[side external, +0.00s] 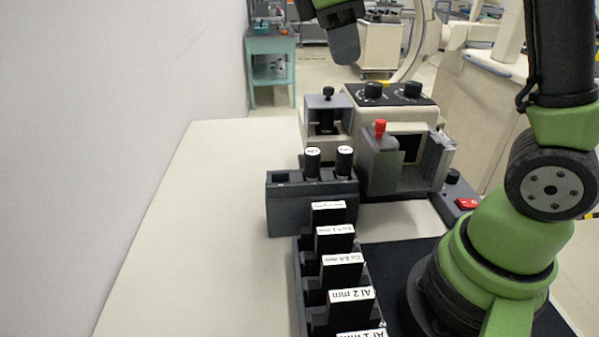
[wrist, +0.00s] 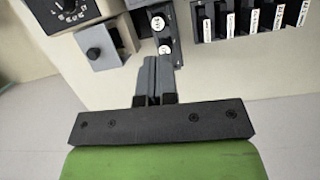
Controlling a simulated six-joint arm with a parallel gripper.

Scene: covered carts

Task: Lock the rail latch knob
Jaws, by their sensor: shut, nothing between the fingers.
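A small black knob (side external: 328,92) tops a grey bracket (side external: 342,103) on the left side of the beige device. A red knob (side external: 380,128) stands on a grey holder at the device's front. I cannot tell from labels which is the rail latch. My gripper (side external: 346,58) is high above the device, apart from everything. In the wrist view my gripper (wrist: 156,64) has its fingers together and empty.
Two white-capped cylinders (side external: 312,153) stand in a dark block (side external: 284,207). A dark rack (side external: 306,284) of labelled plates lies in front. Black dials (side external: 412,90) top the beige device (side external: 402,122). A red button (side external: 467,203) is at right. The table's left side (side external: 200,220) is clear.

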